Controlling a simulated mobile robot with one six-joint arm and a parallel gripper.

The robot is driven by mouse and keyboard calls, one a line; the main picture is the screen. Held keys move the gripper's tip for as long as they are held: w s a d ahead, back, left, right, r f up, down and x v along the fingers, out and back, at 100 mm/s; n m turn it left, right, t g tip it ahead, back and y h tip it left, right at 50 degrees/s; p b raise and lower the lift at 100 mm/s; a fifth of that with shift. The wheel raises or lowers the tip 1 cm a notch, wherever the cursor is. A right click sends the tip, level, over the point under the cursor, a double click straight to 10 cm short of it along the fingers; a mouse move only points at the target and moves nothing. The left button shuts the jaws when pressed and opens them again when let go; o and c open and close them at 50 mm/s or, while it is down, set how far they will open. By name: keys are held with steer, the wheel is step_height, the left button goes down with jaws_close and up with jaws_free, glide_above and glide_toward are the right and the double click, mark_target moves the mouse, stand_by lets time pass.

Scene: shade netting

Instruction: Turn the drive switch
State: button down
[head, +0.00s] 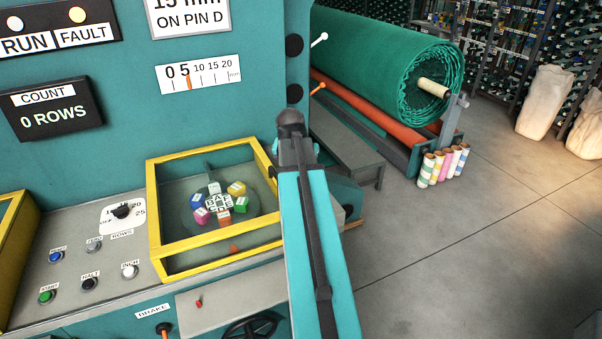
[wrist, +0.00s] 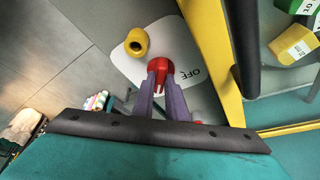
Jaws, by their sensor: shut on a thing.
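The drive switch (wrist: 160,66) is a red knob on a pale rounded plate in the wrist view. The plate (wrist: 126,66) carries the word OFF to the right of the knob. My gripper (wrist: 161,84) has its two grey-purple fingers closed on the red knob, one on each side. The fingers cover part of the knob, and its pointing direction is hard to tell. In the head view my arm hides the switch and the fingers.
A yellow hollow-ended piece (wrist: 137,41) sits on the plate beside the knob. A yellow-framed case (head: 155,230) with coloured lettered blocks stands left of my arm. Open floor is at right.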

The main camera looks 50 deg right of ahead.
steer(key=shift+m, duration=0.5)
steer(key=shift+g, duration=0.3)
steer(key=c, duration=1.8)
jaws_free()
steer(key=shift+d, duration=0.1)
steer(key=shift+o, duration=0.2)
steer(key=shift+r, duration=0.15)
steer(key=shift+b+v, duration=0.6)
steer(key=shift+v, duration=1.45)
steer(key=b+v, duration=0.2)
steer(key=v, duration=0.7)
steer(key=shift+a+r, duration=0.15)
steer(key=shift+a, duration=0.1)
steer(key=shift+s, duration=0.1)
